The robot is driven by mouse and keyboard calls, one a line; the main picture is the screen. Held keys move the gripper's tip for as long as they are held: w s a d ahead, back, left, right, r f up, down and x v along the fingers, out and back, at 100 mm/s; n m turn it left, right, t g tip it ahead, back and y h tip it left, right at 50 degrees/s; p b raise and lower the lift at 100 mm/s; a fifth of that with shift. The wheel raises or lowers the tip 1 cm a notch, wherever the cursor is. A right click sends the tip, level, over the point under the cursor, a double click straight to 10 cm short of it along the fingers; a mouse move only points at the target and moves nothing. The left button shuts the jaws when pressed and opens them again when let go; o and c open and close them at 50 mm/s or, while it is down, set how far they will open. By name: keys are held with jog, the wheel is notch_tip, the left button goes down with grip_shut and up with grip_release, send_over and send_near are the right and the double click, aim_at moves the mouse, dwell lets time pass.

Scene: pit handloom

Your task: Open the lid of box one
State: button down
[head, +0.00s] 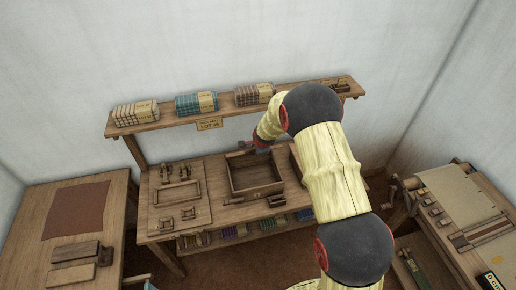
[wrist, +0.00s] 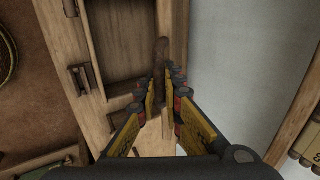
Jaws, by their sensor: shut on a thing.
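A wooden box (head: 233,180) stands on the middle of the workbench, with its dark inside showing from above. The small mark on its front is too small to read for certain. My gripper (head: 258,146) is at the back edge of this box in the head view, partly hidden by my arm. In the wrist view my gripper (wrist: 163,122) has its yellow finger pads close together on a thin wooden piece, which appears to be the lid. A dark narrow strip (wrist: 160,62) stands just beyond the fingertips. The box recess (wrist: 115,40) lies left of them.
A shelf (head: 235,117) with several labelled bundles runs above the bench's back. A board with small wooden parts (head: 178,192) lies left of the box. A side table (head: 62,250) stands at left and a loom-like frame (head: 455,215) at right.

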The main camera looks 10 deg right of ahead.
jog(key=w+r+p, duration=0.1)
jog(key=r+p, duration=0.1)
jog(key=shift+w+g+p, duration=0.3)
jog(key=shift+w, duration=0.05)
jog(key=shift+w+r+p, duration=0.2)
jog(key=shift+w+p, duration=0.3)
jog(key=shift+w, duration=0.2)
jog(key=w+r+b, duration=0.4)
jog(key=w, duration=0.5)
jog(key=shift+w, duration=0.4)
jog(key=shift+r, duration=0.1)
jog(key=c, duration=2.2)
grip_release()
jog(key=shift+s, duration=0.1)
jog(key=shift+o, duration=1.2)
jog(key=shift+s+f, duration=0.1)
jog(key=shift+f, duration=0.1)
jog(key=shift+g, duration=0.3)
